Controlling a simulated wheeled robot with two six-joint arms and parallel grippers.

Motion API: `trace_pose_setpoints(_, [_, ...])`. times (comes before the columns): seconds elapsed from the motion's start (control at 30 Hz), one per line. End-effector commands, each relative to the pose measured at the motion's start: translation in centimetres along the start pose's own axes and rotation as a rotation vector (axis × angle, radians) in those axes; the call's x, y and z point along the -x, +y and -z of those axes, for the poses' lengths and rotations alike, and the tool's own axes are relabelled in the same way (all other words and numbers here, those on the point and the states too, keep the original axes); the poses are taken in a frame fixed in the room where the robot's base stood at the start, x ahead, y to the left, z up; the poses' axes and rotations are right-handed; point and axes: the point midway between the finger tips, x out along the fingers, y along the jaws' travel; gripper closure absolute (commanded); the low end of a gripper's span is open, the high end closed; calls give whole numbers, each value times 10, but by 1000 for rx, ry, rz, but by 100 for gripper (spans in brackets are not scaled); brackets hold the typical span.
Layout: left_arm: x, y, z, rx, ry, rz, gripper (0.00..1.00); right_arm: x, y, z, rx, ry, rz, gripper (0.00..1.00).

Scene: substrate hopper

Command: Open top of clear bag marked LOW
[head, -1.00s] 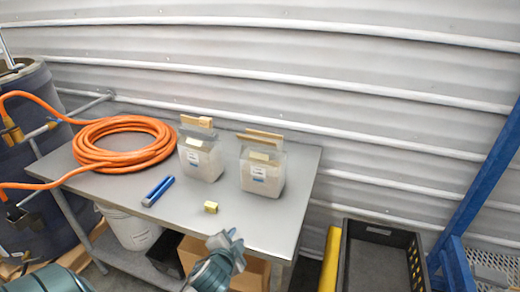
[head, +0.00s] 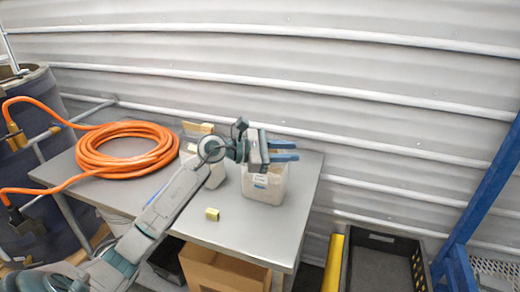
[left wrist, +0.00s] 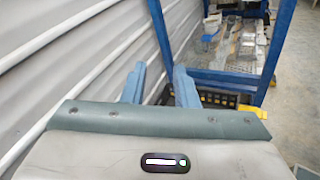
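Two clear bags with pale contents stand on the grey table (head: 235,228). The right bag (head: 262,192) has a white and blue label, too small to read. The left bag (head: 216,176) is largely behind my left arm, with a tan strip (head: 198,127) at its top. My left gripper (head: 297,151) is at the top of the right bag, pointing right, and hides the bag's top and its tan strip. Its blue fingers are apart. In the left wrist view the gap between the fingers (left wrist: 158,72) looks empty. My right gripper is out of view.
A coiled orange hose (head: 125,148) lies at the table's left. A small yellow block (head: 212,214) is near the front edge. A blue tool is mostly hidden by my arm. A black crate (head: 375,238) and blue frame (head: 480,195) stand right. Corrugated wall behind.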

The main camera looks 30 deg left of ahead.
Motion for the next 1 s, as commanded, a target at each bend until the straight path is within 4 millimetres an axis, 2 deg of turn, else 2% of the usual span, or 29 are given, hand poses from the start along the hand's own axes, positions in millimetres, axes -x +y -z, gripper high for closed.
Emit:
trace_pose_setpoints(0.1, [24, 33, 16, -242, 264, 59, 74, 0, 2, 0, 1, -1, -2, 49])
trace_pose_setpoints(0.3, [82, 81, 36, -456, 636, 138, 74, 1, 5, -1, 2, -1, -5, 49])
trace_pose_setpoints(0.4, [104, 94, 38, -492, 740, 160, 74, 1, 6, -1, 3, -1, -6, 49])
trace_pose_setpoints(0.5, [113, 99, 41, -504, 787, 172, 74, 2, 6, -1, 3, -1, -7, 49])
trace_pose_setpoints(0.67, [105, 100, 49, -503, 794, 177, 74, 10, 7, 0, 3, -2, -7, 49])
trace_pose_setpoints(1.0, [61, 102, 92, -500, 791, 177, 74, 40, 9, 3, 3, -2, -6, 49])
